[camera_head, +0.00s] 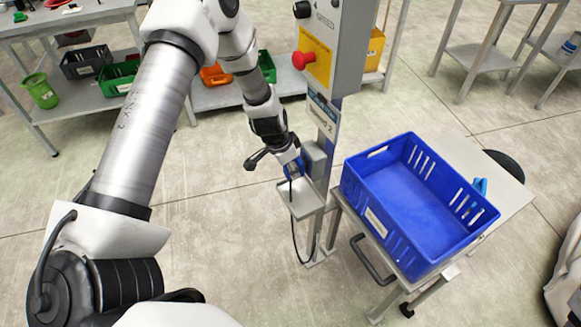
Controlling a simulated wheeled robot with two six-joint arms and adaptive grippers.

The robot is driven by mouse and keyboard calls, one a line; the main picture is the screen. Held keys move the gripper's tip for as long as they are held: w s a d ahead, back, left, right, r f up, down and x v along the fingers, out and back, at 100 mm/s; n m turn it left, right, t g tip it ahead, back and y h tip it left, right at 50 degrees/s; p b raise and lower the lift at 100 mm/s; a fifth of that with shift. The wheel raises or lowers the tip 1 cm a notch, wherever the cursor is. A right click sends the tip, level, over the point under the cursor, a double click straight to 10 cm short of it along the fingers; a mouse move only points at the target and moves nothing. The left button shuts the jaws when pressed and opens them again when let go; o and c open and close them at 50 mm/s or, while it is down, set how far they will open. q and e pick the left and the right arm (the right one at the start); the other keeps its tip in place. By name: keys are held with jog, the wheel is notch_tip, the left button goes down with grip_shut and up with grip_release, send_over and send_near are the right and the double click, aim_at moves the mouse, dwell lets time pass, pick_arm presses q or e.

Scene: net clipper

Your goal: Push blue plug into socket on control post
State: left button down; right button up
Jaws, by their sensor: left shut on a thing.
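The control post (325,140) stands right of the picture's middle, with a grey control box on top. A grey socket box (316,158) is fixed low on the post, above a small tray (300,203). My left gripper (283,157) is shut on the blue plug (292,168), just left of the socket box. The plug is partly hidden by the fingers, and I cannot tell whether it touches the socket. A black cable (293,225) hangs down past the tray from the plug. My right gripper is not in view.
A blue crate (385,215) stands on a cart right of the post, close to it. The control box carries a red button (303,60) on a yellow panel. Shelves with bins (85,62) stand at the back. The floor left of the post is clear.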

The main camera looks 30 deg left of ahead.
pick_arm(q)
jog(key=shift+w+d+b, duration=0.25)
jog(key=shift+w+b, duration=0.05)
jog(key=shift+w, duration=0.25)
jog(key=c, duration=0.7)
grip_release()
jog(key=shift+r, duration=0.1)
jog(key=v, duration=1.1)
jog(key=shift+s+r, duration=0.15)
jog(key=shift+r, duration=0.25)
